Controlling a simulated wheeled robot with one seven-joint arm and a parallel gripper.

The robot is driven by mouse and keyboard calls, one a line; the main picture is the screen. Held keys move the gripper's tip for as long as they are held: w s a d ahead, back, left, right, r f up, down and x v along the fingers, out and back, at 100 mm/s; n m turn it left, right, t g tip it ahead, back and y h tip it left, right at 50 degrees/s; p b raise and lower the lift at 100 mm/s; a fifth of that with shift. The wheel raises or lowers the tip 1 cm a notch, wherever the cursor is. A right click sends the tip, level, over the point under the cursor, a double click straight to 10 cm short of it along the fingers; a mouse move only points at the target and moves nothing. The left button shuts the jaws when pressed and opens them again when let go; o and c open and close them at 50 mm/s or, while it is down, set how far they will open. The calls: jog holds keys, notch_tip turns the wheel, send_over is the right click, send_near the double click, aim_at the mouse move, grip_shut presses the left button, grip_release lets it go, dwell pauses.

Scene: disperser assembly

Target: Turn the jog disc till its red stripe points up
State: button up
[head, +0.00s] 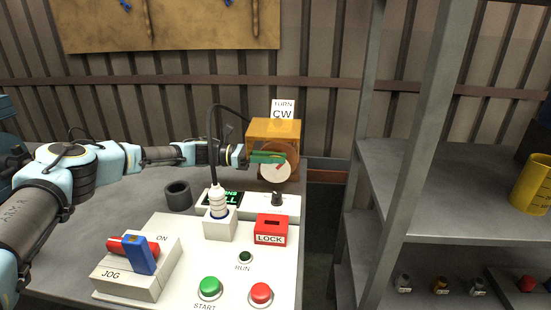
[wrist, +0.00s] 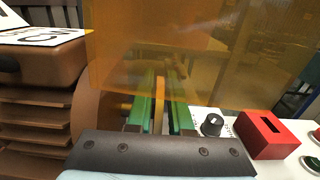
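The cream jog disc (head: 273,174) stands at the front of the orange-covered unit at the back of the table. Its short red stripe (head: 280,166) points up and to the right in the head view. My gripper (head: 268,157) reaches in from the left, its green fingers at the disc's upper part. In the wrist view my gripper (wrist: 162,100) has one green finger on each side of a thin disc edge (wrist: 160,92), seen through the orange cover. A narrow gap shows beside the edge, so the fingers look open around it. Contact at the tips is unclear.
The translucent orange guard (head: 272,131) covers the unit, close over my fingers. A TURN CW sign (head: 283,110) stands behind. A white connector (head: 218,202) with a black cable, a black knob (head: 277,198) and the red LOCK box (head: 271,229) stand in front. A dark cup (head: 178,196) stands left.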

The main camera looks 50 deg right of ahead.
grip_shut()
jog(key=shift+f, duration=0.1)
jog(key=shift+w+f+b, duration=0.1)
jog(key=shift+f+b, duration=0.05)
jog(key=shift+b, duration=0.6)
jog(key=shift+w+a+g+h+b, duration=0.15)
jog(key=shift+g+h+b, duration=0.15)
jog(key=shift+g+b, duration=0.45)
jog(key=shift+r, duration=0.25)
jog(key=shift+o, duration=2)
grip_release()
